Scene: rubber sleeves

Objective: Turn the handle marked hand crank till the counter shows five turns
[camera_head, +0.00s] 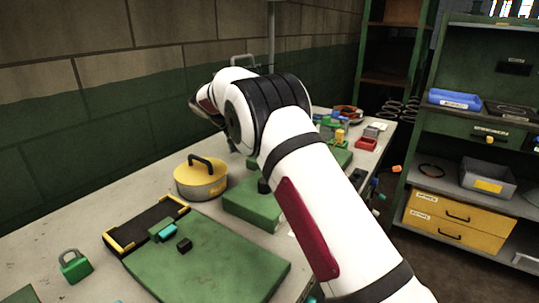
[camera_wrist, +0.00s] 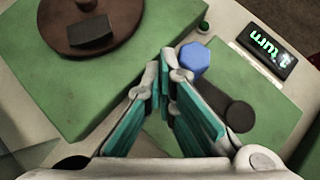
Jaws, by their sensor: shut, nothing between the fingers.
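My gripper (camera_wrist: 164,75) is in the wrist view, with teal pads and its fingertips close together and nothing between them. A blue faceted knob (camera_wrist: 193,58) is just right of the fingertips; I cannot tell whether they touch. A dark crank arm (camera_wrist: 220,104) with a round end lies below the knob, partly hidden by the right finger. I take the knob and arm to be the hand crank; no label on it is readable. A black counter (camera_wrist: 265,47) at upper right shows green text that appears to read "1 turn". In the head view my arm hides the crank and gripper.
A green block (camera_wrist: 85,60) with a brown disc (camera_wrist: 105,25) lies left of the fingers. In the head view, the bench holds a yellow lidded pot (camera_head: 200,182), a green board (camera_head: 215,262), a black tray (camera_head: 147,223) and a green padlock (camera_head: 75,267). Shelves stand at right.

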